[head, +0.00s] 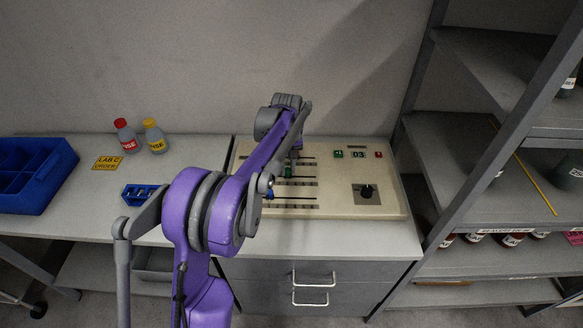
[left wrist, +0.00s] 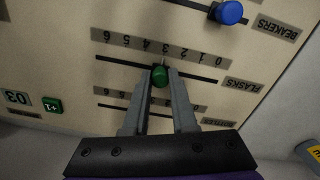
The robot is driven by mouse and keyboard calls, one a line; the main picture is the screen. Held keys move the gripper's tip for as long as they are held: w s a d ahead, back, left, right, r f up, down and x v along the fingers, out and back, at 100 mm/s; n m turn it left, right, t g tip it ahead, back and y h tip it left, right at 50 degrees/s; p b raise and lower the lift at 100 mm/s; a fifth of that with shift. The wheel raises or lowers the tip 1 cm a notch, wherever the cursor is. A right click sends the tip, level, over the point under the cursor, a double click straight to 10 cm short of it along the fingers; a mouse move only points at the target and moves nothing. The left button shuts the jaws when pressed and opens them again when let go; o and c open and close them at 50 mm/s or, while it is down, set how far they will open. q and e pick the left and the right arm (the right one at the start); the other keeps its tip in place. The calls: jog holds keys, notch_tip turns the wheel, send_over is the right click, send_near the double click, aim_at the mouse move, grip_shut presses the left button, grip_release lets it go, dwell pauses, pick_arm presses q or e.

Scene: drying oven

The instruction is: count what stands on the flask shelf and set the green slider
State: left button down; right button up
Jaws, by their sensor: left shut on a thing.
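The green slider knob (left wrist: 160,77) sits on the track labelled FLASKS, near the middle of its 0 to 6 scale; I cannot tell the exact digit. My left gripper (left wrist: 160,80) is shut on this knob, one finger on each side. In the head view, my left gripper (head: 292,158) reaches down to the cream slider panel (head: 336,207), and the green knob (head: 288,172) shows beside it. The shelf rack (head: 480,165) stands at the right with bottles partly in view. I cannot tell which level is the flask shelf, and its contents are partly cut off.
A blue slider knob (left wrist: 229,12) is on the BEAKERS track. The panel has a black dial (head: 366,191) and a small display (head: 358,154). Two rinse bottles (head: 126,137), a yellow sign (head: 107,163) and a blue crate (head: 35,178) are on the left bench. A yellow rod (head: 537,184) lies on the rack.

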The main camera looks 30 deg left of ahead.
aim_at(288, 169)
pick_arm(q)
jog(key=c, duration=0.7)
grip_release()
jog(key=shift+r, duration=0.1)
notch_tip(288, 169, up, 11)
jog(key=s+d+m+t, duration=0.3)
jog(key=s+d+m, duration=0.2)
jog(key=s+d, duration=0.7)
jog(key=s+d+f+m+t, duration=0.1)
jog(key=s+d+f+m, duration=0.1)
jog(key=s+f, duration=0.3)
jog(key=s+d+f+m+t, duration=0.1)
jog(key=s+d+f+m, duration=0.2)
jog(key=s, duration=0.6)
jog(key=shift+d+f, duration=0.95)
jog(key=shift+d, duration=0.2)
